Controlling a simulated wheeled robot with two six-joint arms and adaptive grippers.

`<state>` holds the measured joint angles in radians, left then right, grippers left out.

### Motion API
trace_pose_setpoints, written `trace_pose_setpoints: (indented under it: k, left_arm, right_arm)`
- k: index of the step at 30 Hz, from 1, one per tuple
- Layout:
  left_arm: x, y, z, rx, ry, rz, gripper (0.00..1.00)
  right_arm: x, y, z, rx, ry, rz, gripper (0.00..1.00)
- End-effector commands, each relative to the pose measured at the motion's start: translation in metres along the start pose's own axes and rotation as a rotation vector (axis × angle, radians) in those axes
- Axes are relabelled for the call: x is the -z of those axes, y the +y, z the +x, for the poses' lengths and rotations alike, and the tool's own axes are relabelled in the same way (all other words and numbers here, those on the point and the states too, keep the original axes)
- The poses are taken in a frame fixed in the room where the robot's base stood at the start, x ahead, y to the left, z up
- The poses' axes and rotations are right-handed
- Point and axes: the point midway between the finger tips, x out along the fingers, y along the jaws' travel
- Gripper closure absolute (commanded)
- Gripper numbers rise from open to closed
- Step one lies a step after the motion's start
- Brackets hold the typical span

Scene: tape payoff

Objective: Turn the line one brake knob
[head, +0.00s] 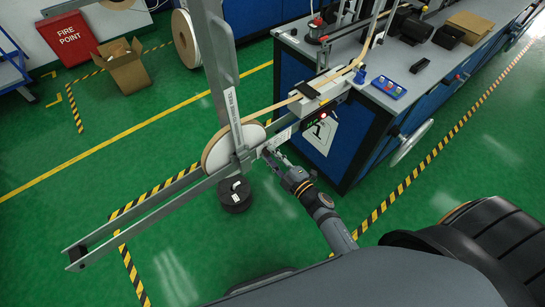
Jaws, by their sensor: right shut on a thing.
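A pale tape reel (215,150) stands upright in the grey metal payoff frame (150,208), and a tan tape runs from it up to the bench on the right. My right gripper (270,154) is at the near side of the frame, just right of the reel's hub and below a small white label plate (281,137). Its fingers are shut on the brake knob, which is small and mostly hidden by them. My left gripper is not in view.
A dark round weight (235,194) sits below the reel. An upright grey post (216,75) rises beside it.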

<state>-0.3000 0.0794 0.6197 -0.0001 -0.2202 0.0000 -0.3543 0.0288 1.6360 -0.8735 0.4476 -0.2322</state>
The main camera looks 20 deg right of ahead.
Motion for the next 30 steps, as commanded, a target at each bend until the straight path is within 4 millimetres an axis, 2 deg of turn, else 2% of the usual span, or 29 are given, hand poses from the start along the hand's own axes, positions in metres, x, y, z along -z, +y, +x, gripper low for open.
trace_pose_setpoints:
  k: [6, 15, 30]
  left_arm:
    - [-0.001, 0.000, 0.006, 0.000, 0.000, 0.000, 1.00]
    - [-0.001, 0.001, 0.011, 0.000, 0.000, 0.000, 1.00]
    - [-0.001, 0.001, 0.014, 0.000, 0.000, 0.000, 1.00]
  right_arm:
    - [-0.001, -0.001, 0.000, 0.001, -0.001, -0.188, 1.00]
    - [-0.001, -0.001, 0.000, 0.001, -0.001, -0.381, 1.00]
    - [0.000, 0.000, 0.000, 0.002, 0.000, -0.487, 1.00]
